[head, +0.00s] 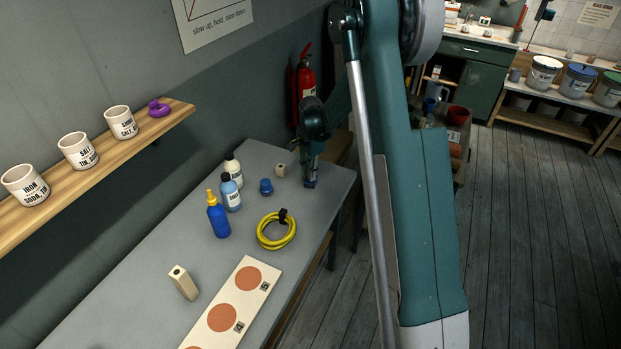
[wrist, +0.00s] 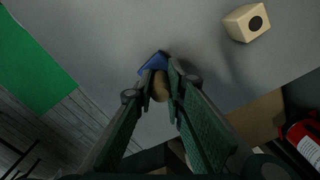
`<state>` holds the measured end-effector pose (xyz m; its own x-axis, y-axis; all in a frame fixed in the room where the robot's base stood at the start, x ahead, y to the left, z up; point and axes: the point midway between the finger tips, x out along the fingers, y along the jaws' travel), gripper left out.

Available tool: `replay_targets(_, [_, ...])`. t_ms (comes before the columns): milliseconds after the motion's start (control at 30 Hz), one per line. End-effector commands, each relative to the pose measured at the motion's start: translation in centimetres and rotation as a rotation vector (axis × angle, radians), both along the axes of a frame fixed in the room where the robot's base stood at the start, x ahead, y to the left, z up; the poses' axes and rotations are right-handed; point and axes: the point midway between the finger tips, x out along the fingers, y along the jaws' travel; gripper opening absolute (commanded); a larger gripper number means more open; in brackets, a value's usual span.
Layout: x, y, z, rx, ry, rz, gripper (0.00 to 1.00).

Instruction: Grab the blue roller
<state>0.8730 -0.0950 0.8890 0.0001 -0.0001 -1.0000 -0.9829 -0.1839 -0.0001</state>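The blue roller (wrist: 153,62) shows in the wrist view as a blue end beyond my fingertips, with a tan, rounded part (wrist: 160,88) between the fingers. My gripper (wrist: 162,72) has its fingers drawn in on both sides of it and appears shut on it. In the head view my gripper (head: 311,171) points down at the far right corner of the grey table, with a bit of blue (head: 309,184) at its tips. Most of the roller is hidden by the fingers. I cannot tell whether it touches the table.
A small tan block with a dark hole (wrist: 246,22) stands close by. A blue jar (head: 266,187), a yellow coil (head: 277,231), several bottles (head: 218,216) and a board with orange discs (head: 234,305) are on the table (head: 135,262). A red fire extinguisher (head: 305,78) is behind.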

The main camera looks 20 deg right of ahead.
Motion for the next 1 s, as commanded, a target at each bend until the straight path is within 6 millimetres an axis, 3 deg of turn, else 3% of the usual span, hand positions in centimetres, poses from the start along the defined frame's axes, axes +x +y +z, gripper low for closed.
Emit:
replay_targets(533, [0.0, 0.0, 1.0, 0.000, 0.000, 0.000, 0.01])
replay_targets(1000, [0.0, 0.0, 7.0, 0.000, 0.000, 0.000, 0.01])
